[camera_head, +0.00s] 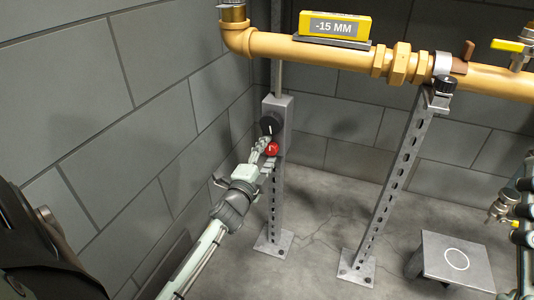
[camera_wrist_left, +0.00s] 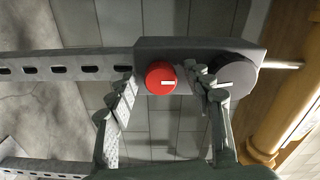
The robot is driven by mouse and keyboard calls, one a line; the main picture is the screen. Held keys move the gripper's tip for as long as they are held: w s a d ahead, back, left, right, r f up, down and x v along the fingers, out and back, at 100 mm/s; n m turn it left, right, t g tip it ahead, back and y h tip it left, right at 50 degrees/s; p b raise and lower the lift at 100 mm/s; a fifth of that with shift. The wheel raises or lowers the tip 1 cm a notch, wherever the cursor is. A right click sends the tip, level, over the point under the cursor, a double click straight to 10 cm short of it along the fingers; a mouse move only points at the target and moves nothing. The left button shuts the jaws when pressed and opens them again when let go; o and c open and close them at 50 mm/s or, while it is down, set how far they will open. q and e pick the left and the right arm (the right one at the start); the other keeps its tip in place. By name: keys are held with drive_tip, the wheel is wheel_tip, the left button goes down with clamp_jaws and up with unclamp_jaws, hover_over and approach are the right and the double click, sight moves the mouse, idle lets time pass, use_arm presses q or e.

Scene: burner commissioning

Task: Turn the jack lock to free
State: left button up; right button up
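The red jack lock knob (camera_head: 271,148) with a white mark sits on the grey jack housing (camera_head: 283,108), below a larger dark round knob (camera_head: 267,125). In the left wrist view the red knob (camera_wrist_left: 161,78) shows its white line lying across the picture, pointing right toward the dark knob (camera_wrist_left: 234,76). My left gripper (camera_head: 264,150) is at the housing. Its fingers (camera_wrist_left: 166,92) are spread to either side of the red knob, with visible gaps. The right finger overlaps the edge of the dark knob; contact there cannot be told.
A yellow pipe (camera_head: 320,52) runs above, carrying a display (camera_head: 335,26) reading -15 MM. A second slotted support (camera_head: 392,180) stands to the right, and a low grey stand (camera_head: 456,258) is on the floor. The block wall (camera_head: 150,120) is close on the left.

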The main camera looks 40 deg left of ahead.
use_arm(q)
drive_tip(key=v, duration=1.2)
idle(0.5)
